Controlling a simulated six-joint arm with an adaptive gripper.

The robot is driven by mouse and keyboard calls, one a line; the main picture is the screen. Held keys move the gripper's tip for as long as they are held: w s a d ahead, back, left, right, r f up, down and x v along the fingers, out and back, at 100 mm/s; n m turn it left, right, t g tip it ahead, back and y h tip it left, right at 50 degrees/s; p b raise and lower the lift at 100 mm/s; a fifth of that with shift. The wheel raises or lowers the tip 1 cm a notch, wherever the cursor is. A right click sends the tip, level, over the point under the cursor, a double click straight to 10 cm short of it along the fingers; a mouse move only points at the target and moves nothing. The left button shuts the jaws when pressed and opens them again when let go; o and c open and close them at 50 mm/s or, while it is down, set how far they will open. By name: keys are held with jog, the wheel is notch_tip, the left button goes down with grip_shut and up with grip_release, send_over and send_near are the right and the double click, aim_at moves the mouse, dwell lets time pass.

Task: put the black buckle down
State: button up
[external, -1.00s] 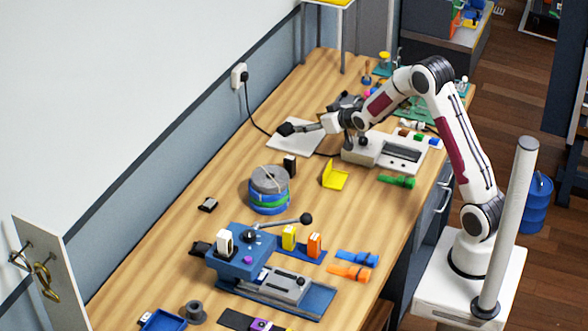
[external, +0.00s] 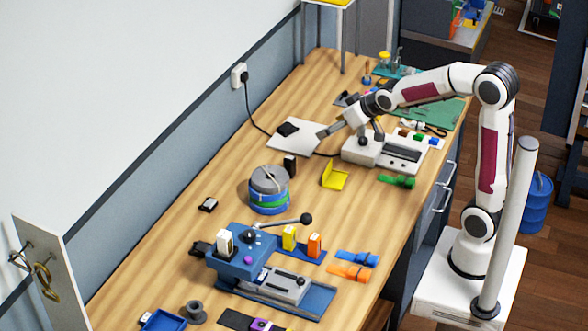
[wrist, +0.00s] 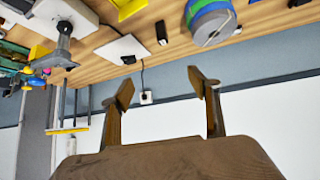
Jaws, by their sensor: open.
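The black buckle (external: 287,129) lies on the white sheet (external: 300,145) at the back of the bench. It also shows in the wrist view as a small dark piece (wrist: 128,59) on the white sheet (wrist: 113,46). My gripper (external: 322,133) is to the right of the buckle in the external view, clear of it and over the sheet's right side. In the wrist view my gripper (wrist: 162,85) has its two fingers wide apart with nothing between them.
A white machine (external: 372,150) stands just right of the sheet. A black cord (external: 252,112) runs from the wall socket past the sheet. A strap roll (external: 269,190), a small black block (external: 290,165) and a yellow piece (external: 334,178) stand nearer. Bare wood lies left of the sheet.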

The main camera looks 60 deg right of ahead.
jog(key=s+a+n+g+y, duration=0.1)
jog(key=s+a, duration=0.3)
jog(key=s, duration=0.5)
jog(key=s+a+g, duration=0.1)
jog(key=s+a, duration=0.4)
jog(key=s, duration=0.5)
jog(key=s+a+n+g+y, duration=0.1)
jog(key=s+a, duration=0.3)
jog(key=s, duration=0.5)
jog(key=shift+s+a+r+n+y, duration=0.25)
jog(key=shift+r+n+y, duration=0.05)
jog(key=shift+r, duration=0.1)
jog(key=o, duration=0.3)
jog(key=shift+w+r, duration=0.1)
